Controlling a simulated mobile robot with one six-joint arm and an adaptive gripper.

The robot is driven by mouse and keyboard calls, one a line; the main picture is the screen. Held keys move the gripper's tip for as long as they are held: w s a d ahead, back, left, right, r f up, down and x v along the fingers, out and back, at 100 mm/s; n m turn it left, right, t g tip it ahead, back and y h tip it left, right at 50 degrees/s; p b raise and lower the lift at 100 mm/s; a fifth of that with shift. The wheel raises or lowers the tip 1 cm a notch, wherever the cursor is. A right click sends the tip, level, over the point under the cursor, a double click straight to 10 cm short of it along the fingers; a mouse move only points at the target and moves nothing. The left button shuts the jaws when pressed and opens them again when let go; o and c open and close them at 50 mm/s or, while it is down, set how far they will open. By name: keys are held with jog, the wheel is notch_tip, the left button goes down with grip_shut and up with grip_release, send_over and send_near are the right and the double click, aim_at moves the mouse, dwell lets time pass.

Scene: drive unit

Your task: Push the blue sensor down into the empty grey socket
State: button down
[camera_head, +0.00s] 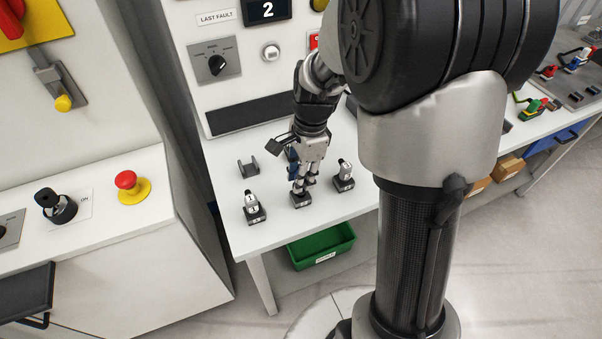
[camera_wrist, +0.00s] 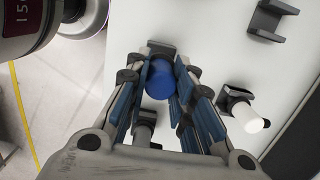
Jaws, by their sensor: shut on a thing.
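The blue sensor (camera_wrist: 159,79) is a round blue body between my gripper's fingers in the wrist view. My gripper (camera_head: 303,184) points down over the middle socket on the white bench and is shut on the sensor. That grey socket (camera_head: 301,201) stands under the fingertips; its edge (camera_wrist: 161,47) shows just beyond the sensor in the wrist view. The fingers hide most of the sensor in the head view. I cannot tell how deep the sensor sits in the socket.
Sockets with white-topped sensors stand left (camera_head: 254,209) and right (camera_head: 344,177) of the gripper. An empty grey bracket (camera_head: 248,167) lies further back. The panel with a dark strip (camera_head: 265,115) rises behind. A green bin (camera_head: 322,246) sits below the bench. Bench space (camera_head: 225,195) is clear at left.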

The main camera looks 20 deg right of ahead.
jog(key=shift+f+b, duration=0.65)
jog(key=shift+f, duration=0.75)
jog(key=c, duration=1.3)
grip_release()
notch_tip(320, 180, up, 17)
jog(key=d+p, duration=0.1)
jog(key=p, duration=0.4)
jog(key=shift+d, duration=0.25)
jog(key=shift+f, duration=0.1)
